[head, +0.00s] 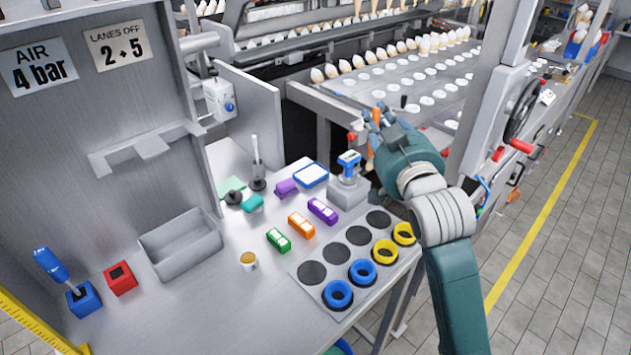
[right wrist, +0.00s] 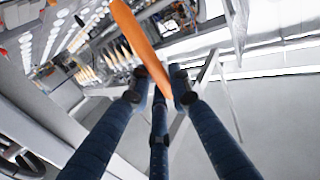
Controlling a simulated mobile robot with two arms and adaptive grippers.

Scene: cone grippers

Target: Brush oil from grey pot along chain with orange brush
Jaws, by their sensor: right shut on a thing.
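My right gripper (head: 378,122) is at the near edge of the machine, beyond the bench's back right corner. It is shut on the orange brush (head: 376,142); in the right wrist view the brush's flat orange length (right wrist: 138,42) sticks out past my blue fingers (right wrist: 158,85). The bristles cannot be made out. A small pale pot (head: 249,261) with amber contents stands on the bench, well away from the gripper; it may be the grey pot. I cannot pick out the chain for sure. My left gripper is out of view.
The bench (head: 215,310) holds several coloured blocks, a grey tray (head: 180,245) and a panel (head: 325,272) with blue and yellow rings. A blue-topped tool (head: 349,165) stands near my right arm. A red-handled wheel (head: 522,108) is to the right of the gripper.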

